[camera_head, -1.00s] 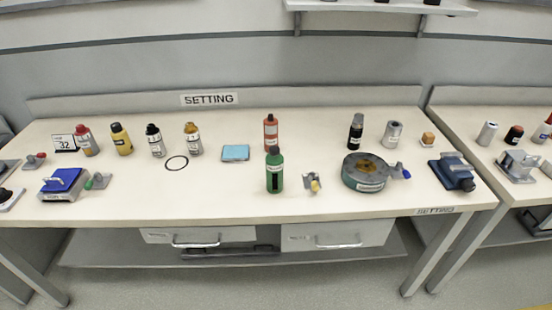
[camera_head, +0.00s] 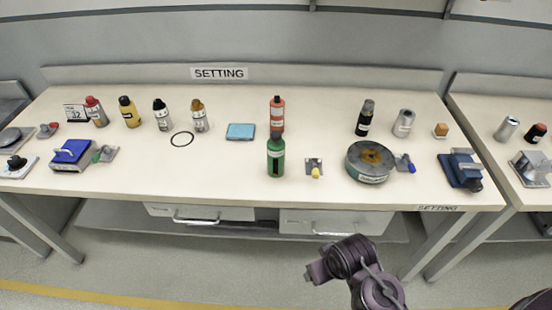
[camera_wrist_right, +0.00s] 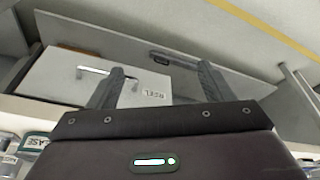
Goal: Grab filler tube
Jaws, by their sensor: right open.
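No label naming a filler tube is readable, so I cannot tell which container it is. Upright candidates on the table are a red-orange tube (camera_head: 277,114), a green bottle (camera_head: 276,158) in front of it, a black bottle (camera_head: 365,118) and a grey cylinder (camera_head: 403,123). At the left stand red-capped (camera_head: 96,112), yellow (camera_head: 129,112), black-capped (camera_head: 162,115) and orange-capped (camera_head: 199,116) bottles. My right gripper (camera_wrist_right: 160,88) is open and empty in the right wrist view, facing drawers under the table. My purple right arm shows low in the head view. My left gripper is out of view.
The table (camera_head: 230,185) has a front edge between my right arm and the containers. A round grey-green tin (camera_head: 370,163), a blue vise (camera_head: 460,170), a light-blue pad (camera_head: 240,131) and a black ring (camera_head: 182,139) lie on it. Drawers (camera_head: 337,222) hang below.

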